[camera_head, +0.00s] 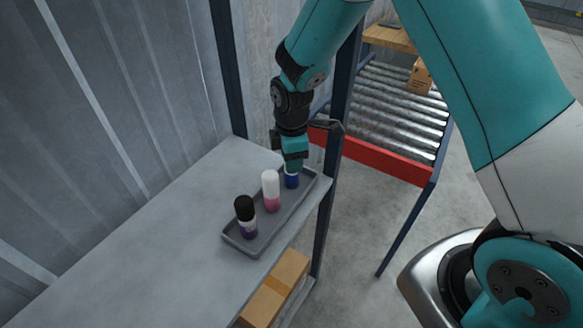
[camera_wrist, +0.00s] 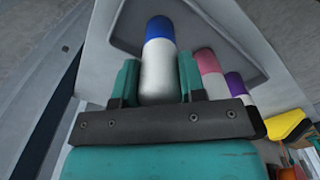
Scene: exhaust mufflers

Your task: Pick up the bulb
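No thing here has a plain bulb shape; the candidates are rounded, two-coloured cylinders standing in a grey tray (camera_head: 229,241). My gripper (camera_head: 293,166) points down over the farthest one, a blue-and-white cylinder (camera_head: 291,181). In the wrist view, this cylinder (camera_wrist: 158,66) lies between the two teal fingers of my gripper (camera_wrist: 160,82), its white part close to both. I cannot tell whether they press on it. A white-and-pink cylinder (camera_head: 271,190) and a black, white and purple one (camera_head: 246,216) stand nearer in the tray.
The tray rests on a grey shelf (camera_head: 165,230) beside a corrugated metal wall (camera_head: 90,110). A dark blue post (camera_head: 325,210) rises close to the tray's right. A cardboard box (camera_head: 275,290) lies below. A roller conveyor (camera_head: 395,120) with a red rail is behind. The shelf's left is clear.

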